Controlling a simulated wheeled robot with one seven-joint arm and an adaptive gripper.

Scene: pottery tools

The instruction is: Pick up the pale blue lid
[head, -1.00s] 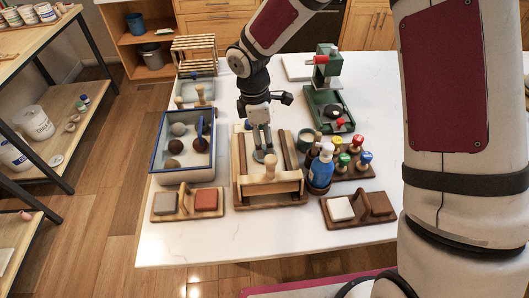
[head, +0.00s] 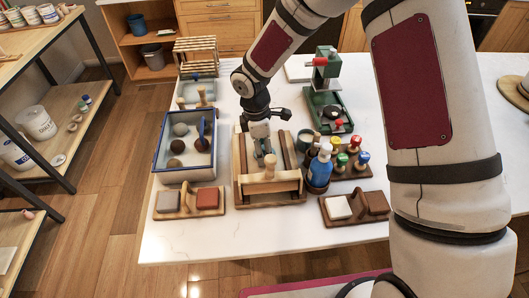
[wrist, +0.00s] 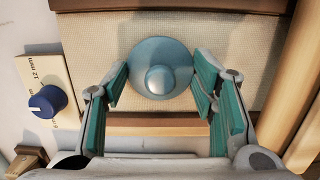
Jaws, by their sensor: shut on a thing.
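The pale blue lid (wrist: 150,52) is a round disc with a rounded knob in its middle, seen from above in the wrist view. My gripper (wrist: 160,77) has its two teal-padded fingers on the left and right of the lid, closed on its rim. Below the lid lies a pale cloth-covered bed between wooden rails. In the head view my gripper (head: 264,152) points down inside the wooden frame (head: 240,168) at the table's middle. The lid is mostly hidden by the fingers there.
A blue-rimmed tray (head: 158,150) with several balls stands left of the frame. A blue bottle (head: 320,168) and coloured-knob stamps (head: 354,145) stand close on its right. A green press (head: 325,75) stands behind right.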

